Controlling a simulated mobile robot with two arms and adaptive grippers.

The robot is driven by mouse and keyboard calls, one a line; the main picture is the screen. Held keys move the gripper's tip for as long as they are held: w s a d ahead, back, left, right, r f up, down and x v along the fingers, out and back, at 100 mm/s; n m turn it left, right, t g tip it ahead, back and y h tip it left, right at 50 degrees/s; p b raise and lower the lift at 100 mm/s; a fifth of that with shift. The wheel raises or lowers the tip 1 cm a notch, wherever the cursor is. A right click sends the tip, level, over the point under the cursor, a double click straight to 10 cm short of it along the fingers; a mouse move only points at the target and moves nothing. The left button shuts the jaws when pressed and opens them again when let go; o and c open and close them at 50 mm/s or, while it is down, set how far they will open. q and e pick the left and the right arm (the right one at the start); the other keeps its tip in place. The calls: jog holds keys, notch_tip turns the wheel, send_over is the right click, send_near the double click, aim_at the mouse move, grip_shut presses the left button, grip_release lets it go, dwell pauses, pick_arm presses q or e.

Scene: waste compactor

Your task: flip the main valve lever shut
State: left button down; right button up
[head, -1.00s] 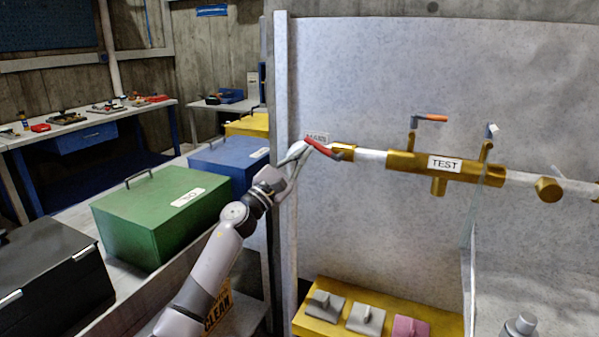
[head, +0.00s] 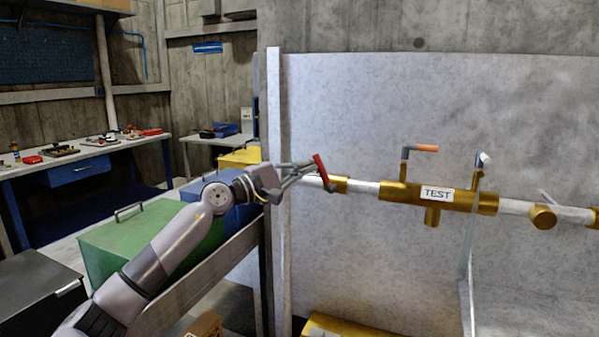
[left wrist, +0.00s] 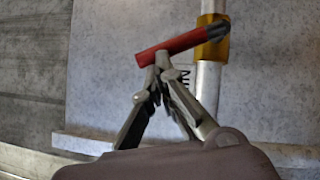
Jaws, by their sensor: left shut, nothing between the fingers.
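The main valve lever has a red handle (head: 321,171) and a dark pivot end on a brass valve fitting (head: 341,185) at the left end of the pipe. In the head view the handle stands steeply, its top leaning left. My left gripper (head: 312,166) is shut with nothing between its fingers, its tips right by the handle from the left. In the left wrist view the handle (left wrist: 172,46) slants across just beyond the fingertips (left wrist: 157,68); they look close to or touching its underside. A label is partly hidden behind a finger. My right gripper is out of view.
The pipe runs right to a brass TEST section (head: 437,194) with an orange-handled lever (head: 421,148) above. A grey panel (head: 400,110) stands behind, with its upright edge post (head: 275,110) left of the valve. A green box (head: 150,240) sits lower left.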

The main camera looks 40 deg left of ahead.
pick_arm(q)
jog(key=m+g+p, duration=0.1)
jog(key=d+r+m, duration=0.1)
jog(key=shift+w+d+r+m+g+p, duration=0.25)
jog(key=shift+r+m+g+p, duration=0.05)
jog(key=shift+g+p, duration=0.1)
jog(key=shift+w+d+m, duration=0.1)
jog(key=shift+d+m, duration=0.2)
jog(key=shift+m, duration=0.1)
dwell(0.9)
jog(key=shift+a, duration=0.1)
jog(key=shift+s+a+f, duration=0.15)
jog(key=shift+s+a, duration=0.05)
jog(key=shift+s, duration=0.4)
jog(key=v, duration=1)
jog(key=shift+s+r, duration=0.4)
